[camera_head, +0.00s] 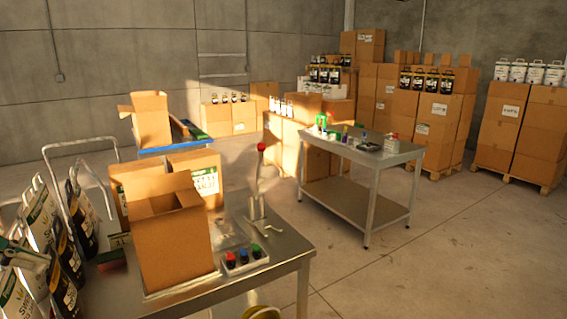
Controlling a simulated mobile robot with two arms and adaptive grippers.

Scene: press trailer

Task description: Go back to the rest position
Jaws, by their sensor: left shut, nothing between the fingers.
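My left gripper (36,256) shows small at the left edge, low in the head view. It looks shut with nothing held, and it is in front of several white and black bags (62,265). Its outline blends with the bags, so its distance to them is hard to tell. The steel table (255,283) is to its right, with an open cardboard box (172,240) on it. My right gripper is not in view.
A lever press with a red knob (261,148) and a tray of coloured bottles (243,262) are on the near table. A second steel table (385,157) stands behind, right. Stacked cartons (502,118) line the back. The floor (440,260) at right is clear.

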